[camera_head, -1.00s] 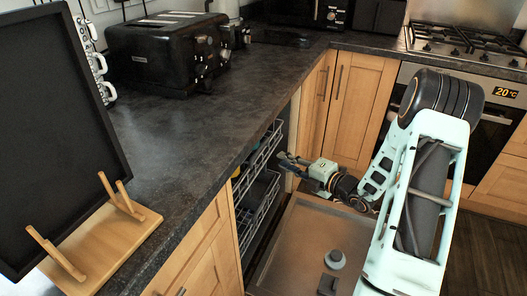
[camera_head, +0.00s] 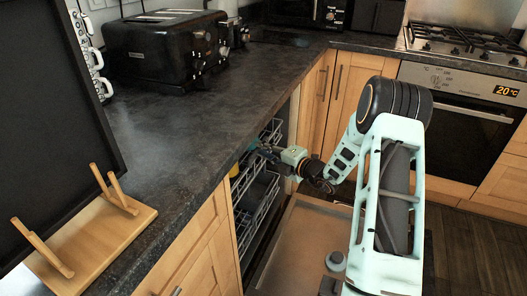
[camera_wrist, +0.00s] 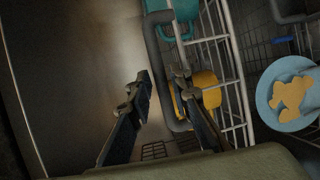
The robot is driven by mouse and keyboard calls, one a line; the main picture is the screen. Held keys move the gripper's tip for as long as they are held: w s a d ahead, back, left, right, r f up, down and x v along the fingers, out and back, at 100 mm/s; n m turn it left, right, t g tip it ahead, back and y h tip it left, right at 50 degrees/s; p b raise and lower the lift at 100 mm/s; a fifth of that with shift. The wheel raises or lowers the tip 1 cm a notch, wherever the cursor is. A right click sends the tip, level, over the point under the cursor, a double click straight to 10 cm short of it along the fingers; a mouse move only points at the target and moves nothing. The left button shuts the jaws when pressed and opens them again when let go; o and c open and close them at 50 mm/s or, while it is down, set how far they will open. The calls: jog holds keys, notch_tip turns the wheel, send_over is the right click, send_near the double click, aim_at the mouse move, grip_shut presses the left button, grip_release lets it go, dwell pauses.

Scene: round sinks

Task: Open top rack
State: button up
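The top rack (camera_head: 274,130) is a pale wire basket inside the dishwasher under the counter. In the wrist view the top rack (camera_wrist: 226,75) fills the middle right, with a grey bar (camera_wrist: 158,62) along its near edge. A teal item (camera_wrist: 182,12) and a yellow item (camera_wrist: 207,88) show at the rack. My gripper (camera_head: 254,148) is at the rack's front. In the wrist view my gripper (camera_wrist: 161,83) has its two fingers apart, with nothing seen held. The right finger overlaps the grey bar; whether they touch is unclear.
The dishwasher door (camera_head: 298,232) is folded down below my arm. A lower rack (camera_head: 266,192) sits underneath. A blue plate (camera_wrist: 272,92) with a yellow pattern shows at right. The dark counter (camera_head: 190,125) overhangs the opening at left; wooden cabinets (camera_head: 345,95) stand behind.

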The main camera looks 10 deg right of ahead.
grip_shut()
jog(key=s+d+p, duration=0.3)
jog(key=s+d, duration=0.8)
jog(key=d, duration=0.5)
jog(key=s+d+p, duration=0.4)
jog(key=s+d, duration=0.7)
jog(key=d, duration=0.6)
grip_release()
jog(key=shift+s, duration=0.1)
